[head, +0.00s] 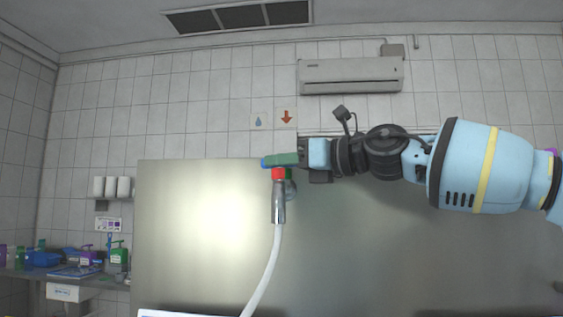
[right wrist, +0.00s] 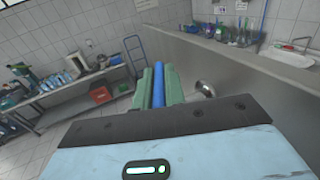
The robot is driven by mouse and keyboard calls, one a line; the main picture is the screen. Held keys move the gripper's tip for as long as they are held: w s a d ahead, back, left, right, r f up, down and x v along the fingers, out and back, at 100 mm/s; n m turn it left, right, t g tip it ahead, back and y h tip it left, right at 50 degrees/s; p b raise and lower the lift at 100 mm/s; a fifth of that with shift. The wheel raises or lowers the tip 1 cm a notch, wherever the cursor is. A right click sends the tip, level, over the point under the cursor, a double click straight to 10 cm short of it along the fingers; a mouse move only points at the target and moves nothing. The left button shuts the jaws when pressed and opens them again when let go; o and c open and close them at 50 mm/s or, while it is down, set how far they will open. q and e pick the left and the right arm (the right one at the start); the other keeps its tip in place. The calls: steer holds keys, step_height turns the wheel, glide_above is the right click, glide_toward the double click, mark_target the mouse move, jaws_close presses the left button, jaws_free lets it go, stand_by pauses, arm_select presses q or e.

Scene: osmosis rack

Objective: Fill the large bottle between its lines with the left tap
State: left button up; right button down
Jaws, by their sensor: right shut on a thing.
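A tap with a red collar (head: 278,174) and a metal spout (head: 278,205) stands in front of the metal panel (head: 200,230). A white hose (head: 266,268) hangs from the spout and runs out of the bottom of the head view. My right gripper (head: 281,160) is at the top of the tap, its green fingers shut on a blue handle (head: 264,162). In the right wrist view the blue handle (right wrist: 158,88) lies between the fingers (right wrist: 158,92). The large bottle and its lines are not in view. My left gripper is not in view. I cannot tell whether water flows.
Signs with a blue drop (head: 258,121) and a red down arrow (head: 286,117) are on the tiled wall above the panel. A bench (head: 85,280) with bottles is at the far left. The right wrist view shows a shelf (right wrist: 80,82), a blue trolley (right wrist: 135,55) and a sink (right wrist: 288,56).

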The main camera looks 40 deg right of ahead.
steer(key=c, duration=1.5)
jaws_free()
steer(key=shift+o, duration=0.2)
steer(key=v, duration=0.7)
steer(key=shift+s+b, duration=0.35)
steer(key=shift+s, duration=0.05)
steer(key=shift+d, duration=0.1)
